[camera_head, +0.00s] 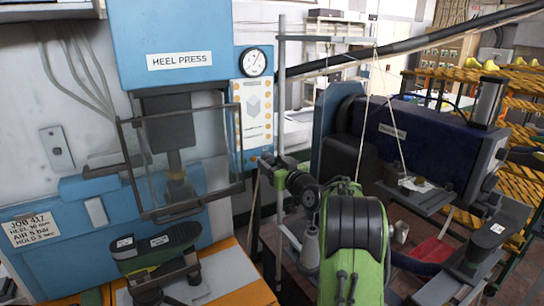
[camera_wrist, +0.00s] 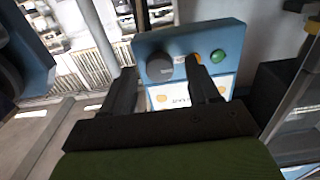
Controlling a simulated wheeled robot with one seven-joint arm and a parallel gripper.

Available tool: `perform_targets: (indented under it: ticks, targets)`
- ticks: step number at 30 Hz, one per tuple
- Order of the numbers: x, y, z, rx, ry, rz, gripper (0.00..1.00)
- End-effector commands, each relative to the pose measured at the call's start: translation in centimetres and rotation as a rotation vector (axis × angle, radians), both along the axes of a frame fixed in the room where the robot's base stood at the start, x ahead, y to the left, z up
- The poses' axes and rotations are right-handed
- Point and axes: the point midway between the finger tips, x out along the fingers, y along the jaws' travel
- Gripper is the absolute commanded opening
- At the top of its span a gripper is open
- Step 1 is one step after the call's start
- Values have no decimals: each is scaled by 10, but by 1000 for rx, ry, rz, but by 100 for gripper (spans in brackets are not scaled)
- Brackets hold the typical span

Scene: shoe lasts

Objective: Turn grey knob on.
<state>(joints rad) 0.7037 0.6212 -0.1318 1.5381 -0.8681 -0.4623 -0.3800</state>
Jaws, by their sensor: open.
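The grey knob (camera_wrist: 159,67) is a round dark knob on a blue control panel (camera_wrist: 225,35) in the wrist view. A green button (camera_wrist: 218,56) sits right of it, with an orange part (camera_wrist: 197,59) between them, partly covered by my right finger. My gripper (camera_wrist: 160,66) is open and empty. Its two dark fingers point at the panel, and the knob appears between them in the picture. I see no contact with the knob and cannot tell the remaining distance. I cannot make out the knob in the head view.
In the head view a blue heel press (camera_head: 175,25) with a clear guard (camera_head: 185,160) stands at the left. A pressure gauge (camera_head: 253,61) is beside it. A shoe last (camera_head: 157,245) lies below. A dark blue machine (camera_head: 410,130) stands at the right.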

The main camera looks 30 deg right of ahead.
Motion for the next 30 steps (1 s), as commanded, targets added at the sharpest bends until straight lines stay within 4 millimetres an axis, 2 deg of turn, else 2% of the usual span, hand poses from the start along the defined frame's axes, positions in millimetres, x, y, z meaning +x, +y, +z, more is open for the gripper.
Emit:
perform_targets:
  ticks: [3,10,21,30]
  targets:
    - [9,-1,1,1,0,0,60]
    - [10,-1,-1,1,0,-1,60]
    - [10,-1,-1,1,0,-1,5]
    - [9,-1,-1,36,-2,-2,4]
